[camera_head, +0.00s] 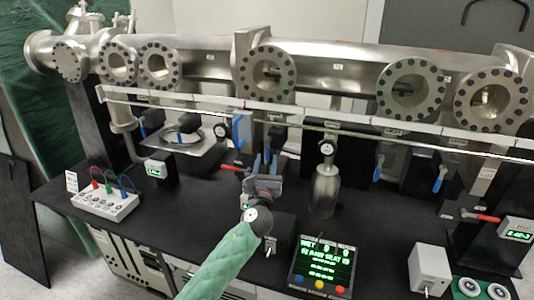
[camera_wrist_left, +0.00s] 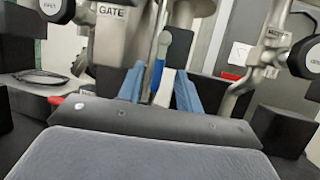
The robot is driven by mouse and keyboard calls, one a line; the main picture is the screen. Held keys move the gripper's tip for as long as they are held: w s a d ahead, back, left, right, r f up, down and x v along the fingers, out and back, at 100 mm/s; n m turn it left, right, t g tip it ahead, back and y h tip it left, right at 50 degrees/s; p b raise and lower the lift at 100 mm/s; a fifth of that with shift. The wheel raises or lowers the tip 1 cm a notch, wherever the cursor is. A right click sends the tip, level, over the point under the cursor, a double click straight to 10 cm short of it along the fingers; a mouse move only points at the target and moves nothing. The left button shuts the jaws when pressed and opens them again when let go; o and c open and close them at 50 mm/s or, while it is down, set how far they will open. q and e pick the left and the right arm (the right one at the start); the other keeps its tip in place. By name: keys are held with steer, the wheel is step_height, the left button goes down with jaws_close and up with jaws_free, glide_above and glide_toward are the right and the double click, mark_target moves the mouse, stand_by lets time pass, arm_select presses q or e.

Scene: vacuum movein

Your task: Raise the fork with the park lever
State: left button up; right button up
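My left gripper (camera_head: 266,163) reaches in over the middle of the black bench, its arm in a green sleeve. Its two blue fingers stand apart, with nothing clearly clasped. In the left wrist view the open fingers (camera_wrist_left: 158,90) stand to either side of a lever with a blue grip (camera_wrist_left: 157,74); I cannot tell whether they touch it. No lever is legibly marked park. A blue lever handle (camera_head: 239,131) stands upright behind and left of the gripper. I cannot make out the fork. My right gripper is not in view.
A steel manifold (camera_head: 330,62) with round flanges spans the back. A red handle (camera_head: 231,167) lies just left of my gripper. A steel bottle (camera_head: 325,188) with a gauge stands to its right. A display panel (camera_head: 323,262) and a socket box (camera_head: 105,204) sit in front.

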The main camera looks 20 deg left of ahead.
mark_target(268, 150)
arm_select(q)
steer(key=shift+p+x, duration=0.35)
steer(key=shift+x, duration=0.95)
jaws_close()
